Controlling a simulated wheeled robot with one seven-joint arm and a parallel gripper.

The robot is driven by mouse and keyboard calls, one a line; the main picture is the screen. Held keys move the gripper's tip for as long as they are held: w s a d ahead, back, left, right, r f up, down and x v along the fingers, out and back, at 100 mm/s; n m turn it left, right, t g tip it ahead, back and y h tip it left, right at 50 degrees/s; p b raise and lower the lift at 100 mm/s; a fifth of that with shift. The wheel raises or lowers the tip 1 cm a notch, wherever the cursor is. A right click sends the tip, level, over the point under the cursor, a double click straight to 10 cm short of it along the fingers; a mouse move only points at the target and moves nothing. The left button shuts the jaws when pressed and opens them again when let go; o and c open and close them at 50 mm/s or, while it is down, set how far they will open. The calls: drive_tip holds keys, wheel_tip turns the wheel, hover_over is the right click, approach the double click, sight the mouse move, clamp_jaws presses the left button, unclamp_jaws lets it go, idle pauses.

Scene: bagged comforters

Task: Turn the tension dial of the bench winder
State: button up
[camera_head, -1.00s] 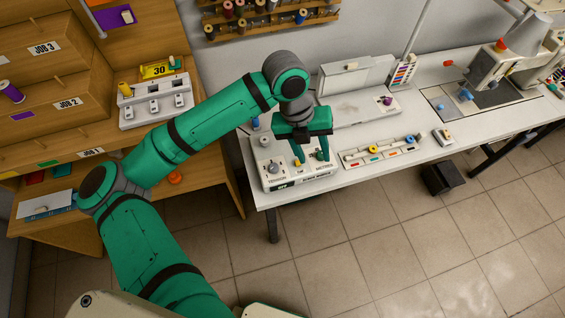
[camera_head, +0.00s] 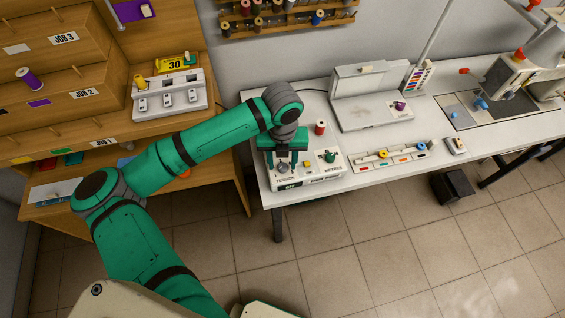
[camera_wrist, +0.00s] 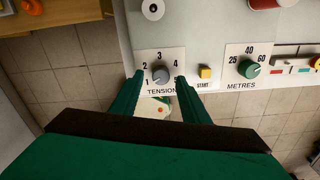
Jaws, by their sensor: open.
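The bench winder (camera_head: 318,178) is a white box at the left end of the white bench, with an "OFF" label on its front. Its tension dial (camera_wrist: 160,75) is a grey knob on a plate numbered 1 to 5; its exact setting is too small to read. My gripper (camera_wrist: 159,79) is open, with one green finger on each side of the tension dial. I cannot tell whether the fingers touch it. In the head view the dial (camera_head: 281,168) shows below my gripper. A yellow start button (camera_wrist: 205,72) and a green metres dial (camera_wrist: 248,69) sit to the right.
A red spool (camera_head: 320,128) stands at the winder's back. A tray of small coloured parts (camera_head: 390,157) lies to the right, with a white open case (camera_head: 372,100) behind. A wooden job shelf (camera_head: 60,110) stands at the left.

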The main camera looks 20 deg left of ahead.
drive_tip(key=shift+f, duration=0.75)
drive_tip(key=shift+w+d, duration=0.1)
drive_tip(key=shift+c, duration=0.7)
clamp_jaws()
